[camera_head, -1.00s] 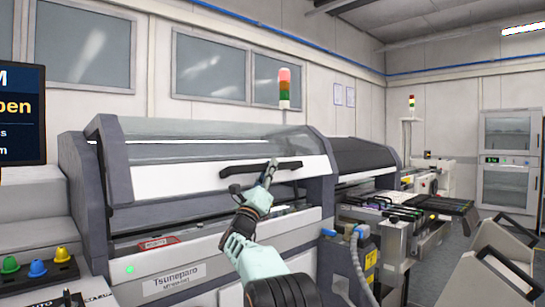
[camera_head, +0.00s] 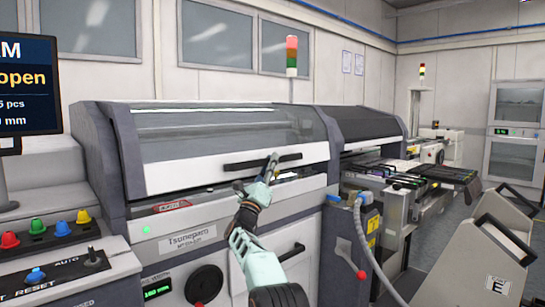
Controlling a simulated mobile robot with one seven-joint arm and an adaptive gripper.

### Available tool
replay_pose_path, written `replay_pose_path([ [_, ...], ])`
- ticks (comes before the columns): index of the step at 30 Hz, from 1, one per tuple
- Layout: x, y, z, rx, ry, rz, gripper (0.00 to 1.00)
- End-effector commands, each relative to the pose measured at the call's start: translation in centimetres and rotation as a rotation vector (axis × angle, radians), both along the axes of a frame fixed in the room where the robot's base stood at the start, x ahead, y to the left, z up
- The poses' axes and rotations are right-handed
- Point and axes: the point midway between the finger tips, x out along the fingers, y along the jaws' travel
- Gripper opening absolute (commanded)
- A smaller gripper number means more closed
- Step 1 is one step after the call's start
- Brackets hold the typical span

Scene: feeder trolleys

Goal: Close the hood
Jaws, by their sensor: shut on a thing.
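The hood (camera_head: 180,175) of the grey machine has a clear window on top and a white front panel. It is low, with a narrow dark gap showing under its front edge. Its long black handle (camera_head: 291,159) runs across the right part of the white panel. My gripper (camera_head: 271,166) is at the middle of the handle and shut on it. My wrist and fingers hide part of the handle and panel.
A control panel with coloured buttons (camera_head: 62,229) stands at the lower left. A signal tower (camera_head: 291,55) rises behind the hood, its top lit red. A blue-grey post with a hose (camera_head: 356,235) and trolleys (camera_head: 495,262) stand at the right.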

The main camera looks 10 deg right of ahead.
Motion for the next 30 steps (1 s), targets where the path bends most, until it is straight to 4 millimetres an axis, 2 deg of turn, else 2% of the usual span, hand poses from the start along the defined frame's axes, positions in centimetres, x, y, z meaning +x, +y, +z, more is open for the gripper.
replay_pose_path([
  [8,0.7,0.33,-0.98,-0.004,0.007,0.005,0.0],
  [23,0.72,0.37,-0.96,-0.004,0.005,0.004,0.0],
  [24,0.73,0.37,-0.95,-0.004,0.005,0.004,0.17],
  [27,0.7,0.36,-0.95,-0.004,0.004,0.004,0.28],
  [30,0.67,0.32,-0.93,-0.003,0.003,0.003,0.29],
])
